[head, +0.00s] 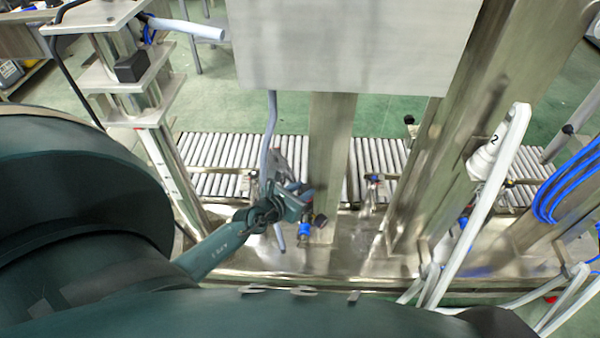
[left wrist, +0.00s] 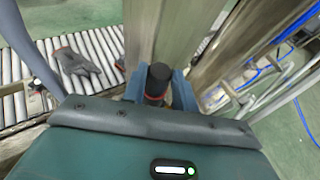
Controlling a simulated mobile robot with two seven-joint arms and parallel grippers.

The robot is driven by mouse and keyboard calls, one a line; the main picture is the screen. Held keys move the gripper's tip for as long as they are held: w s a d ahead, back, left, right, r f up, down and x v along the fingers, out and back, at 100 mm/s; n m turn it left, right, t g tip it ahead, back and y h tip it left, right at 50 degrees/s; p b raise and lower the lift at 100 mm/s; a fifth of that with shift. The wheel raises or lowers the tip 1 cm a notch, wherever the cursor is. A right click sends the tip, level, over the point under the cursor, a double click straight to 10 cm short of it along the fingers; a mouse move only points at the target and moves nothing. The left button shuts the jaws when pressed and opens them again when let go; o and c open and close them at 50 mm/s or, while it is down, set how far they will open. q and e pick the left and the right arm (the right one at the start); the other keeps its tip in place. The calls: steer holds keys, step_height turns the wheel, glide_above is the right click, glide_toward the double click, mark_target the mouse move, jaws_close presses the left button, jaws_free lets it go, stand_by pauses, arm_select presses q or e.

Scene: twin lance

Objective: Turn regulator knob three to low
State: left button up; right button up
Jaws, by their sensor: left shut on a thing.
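My left gripper (head: 300,200) reaches in from the left to the fittings beside the steel post in the head view. In the left wrist view its blue fingers (left wrist: 158,92) are on either side of a black regulator knob (left wrist: 157,80) with a red ring below it. The gripper is shut on this knob. The knob's number and its low mark cannot be read. A dark round part (head: 320,221) and a blue fitting (head: 305,230) show just below the gripper in the head view. My right gripper is not in view.
A roller conveyor (head: 215,150) runs behind the post (head: 330,150). A grey glove (left wrist: 75,66) lies on its rollers. A large metal panel (head: 350,40) hangs above. A white lance (head: 500,150), blue hoses (head: 565,185) and slanted steel beams crowd the right.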

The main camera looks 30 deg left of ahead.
arm_select(q)
steer(key=y+p, duration=0.1)
steer(key=n+y+p, duration=0.1)
steer(key=shift+d+r+n+p, duration=0.3)
steer(key=shift+d+r+p, duration=0.05)
steer(key=shift+r+p, duration=0.05)
steer(key=shift+d+f+n+y+p, duration=0.15)
steer(key=shift+n+y+p, duration=0.7)
steer(key=shift+p, duration=0.2)
steer(key=n+y, duration=0.1)
steer(key=n+g+y+p, duration=0.1)
steer(key=n+y, duration=0.1)
steer(key=shift+w+d+f+y, duration=0.15)
steer(key=shift+d+f+y, duration=0.05)
steer(key=shift+f+y, duration=0.1)
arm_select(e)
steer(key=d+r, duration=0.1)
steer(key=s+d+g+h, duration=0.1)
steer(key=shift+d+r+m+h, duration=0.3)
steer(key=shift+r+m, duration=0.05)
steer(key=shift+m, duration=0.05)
arm_select(q)
steer(key=shift+n+g, duration=0.25)
steer(key=shift+g, duration=0.05)
steer(key=o, duration=1)
steer(key=shift+y, duration=0.25)
steer(key=shift+r, duration=0.1)
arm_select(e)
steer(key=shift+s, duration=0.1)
